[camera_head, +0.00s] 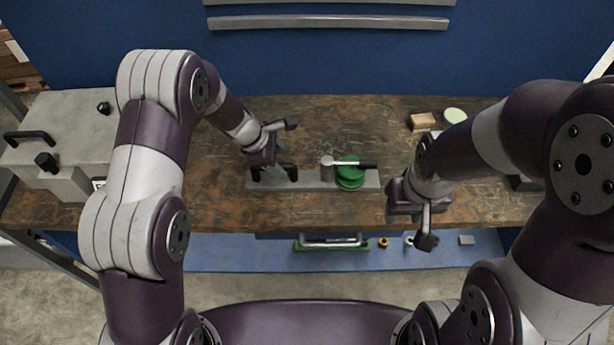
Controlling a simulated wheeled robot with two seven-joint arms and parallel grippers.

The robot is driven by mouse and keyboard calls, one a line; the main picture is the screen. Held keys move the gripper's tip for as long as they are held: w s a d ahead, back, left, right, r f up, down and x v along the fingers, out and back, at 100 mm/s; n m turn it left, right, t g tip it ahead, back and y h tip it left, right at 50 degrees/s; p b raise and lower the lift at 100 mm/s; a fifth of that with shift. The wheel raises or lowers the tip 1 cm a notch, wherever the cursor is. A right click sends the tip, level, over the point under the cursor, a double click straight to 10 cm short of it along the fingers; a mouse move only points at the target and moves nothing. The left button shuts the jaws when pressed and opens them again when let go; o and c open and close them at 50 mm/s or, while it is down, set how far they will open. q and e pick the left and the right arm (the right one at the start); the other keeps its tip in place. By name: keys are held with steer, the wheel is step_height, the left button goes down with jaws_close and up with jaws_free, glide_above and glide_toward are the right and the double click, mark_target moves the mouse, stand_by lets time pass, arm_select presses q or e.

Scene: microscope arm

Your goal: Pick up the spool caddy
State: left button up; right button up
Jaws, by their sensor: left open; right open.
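The spool caddy appears to be the long grey holder (312,184) lying on the wooden bench, with green round spools (350,172) at its right half. A grey cylinder with a dark-ended rod (345,164) lies across the spools. My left gripper (274,173) is open at the holder's left end, with its dark fingers over or beside it; contact cannot be told. My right gripper (410,224) is open and empty, right of the holder near the bench's front edge. My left gripper hides part of the holder's left end.
A grey machine with black knobs (70,135) stands at the bench's left. A brown block (422,121) and a pale green disc (454,115) lie at the back right. A blue lower shelf (230,252) holds a green item with a handle (330,243) and small parts. The bench's back middle is clear.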

mark_target(285, 165)
arm_select(q)
steer(key=x, duration=0.2)
steer(key=shift+s+d+f, duration=0.1)
steer(key=shift+d+f, duration=0.05)
steer(key=shift+f, duration=0.1)
steer(key=shift+d+f, duration=0.1)
steer(key=shift+f, duration=0.2)
jaws_close()
steer(key=shift+w+r, duration=0.15)
steer(key=shift+w, duration=0.1)
stand_by(0.7)
